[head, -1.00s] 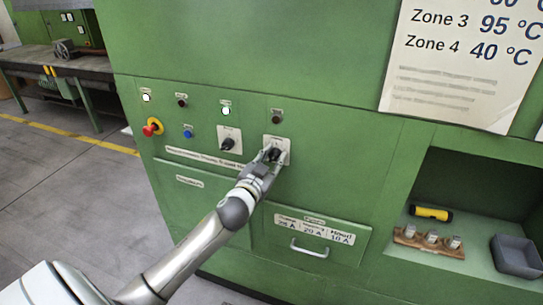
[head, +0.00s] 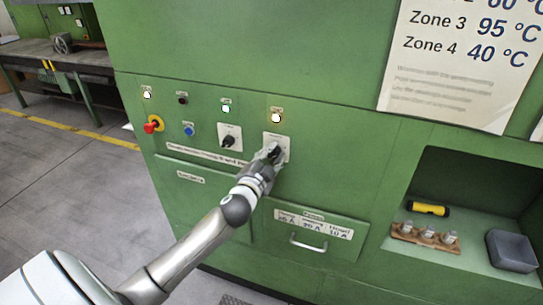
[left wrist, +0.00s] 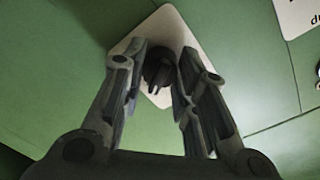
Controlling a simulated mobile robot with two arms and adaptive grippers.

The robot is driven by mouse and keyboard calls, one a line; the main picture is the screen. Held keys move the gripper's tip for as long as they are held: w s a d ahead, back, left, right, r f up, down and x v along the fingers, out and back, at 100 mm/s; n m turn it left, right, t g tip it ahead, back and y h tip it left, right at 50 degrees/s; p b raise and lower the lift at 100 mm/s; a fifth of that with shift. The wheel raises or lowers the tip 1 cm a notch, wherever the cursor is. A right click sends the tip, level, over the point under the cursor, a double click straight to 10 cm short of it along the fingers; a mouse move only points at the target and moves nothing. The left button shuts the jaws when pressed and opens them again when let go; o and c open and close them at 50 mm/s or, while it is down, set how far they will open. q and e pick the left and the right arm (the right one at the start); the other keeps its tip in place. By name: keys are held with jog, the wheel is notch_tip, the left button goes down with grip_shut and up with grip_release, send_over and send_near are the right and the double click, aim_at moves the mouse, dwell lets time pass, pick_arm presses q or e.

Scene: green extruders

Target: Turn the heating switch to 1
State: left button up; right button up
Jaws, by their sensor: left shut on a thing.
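A black rotary switch on a white plate (head: 284,141) sits on the green machine panel; I take it as the heating switch, as its label is too small to read. My left gripper (head: 270,153) is at this switch, with its fingers shut on the black knob and partly hiding it. In the left wrist view the knob (left wrist: 159,70) shows between the two fingers (left wrist: 157,85), in front of its tilted plate. The lamp (head: 276,117) above this switch is lit. My right gripper is not in view.
A second black rotary switch (head: 228,141) is close on the left, with a blue button (head: 189,130) and a red knob (head: 152,125) further left. A drawer handle (head: 309,245) sticks out below.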

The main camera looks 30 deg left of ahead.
pick_arm(q)
jog(key=o, duration=1)
jog(key=shift+o, duration=0.2)
jog(key=v, duration=1.2)
jog(key=shift+f, duration=0.1)
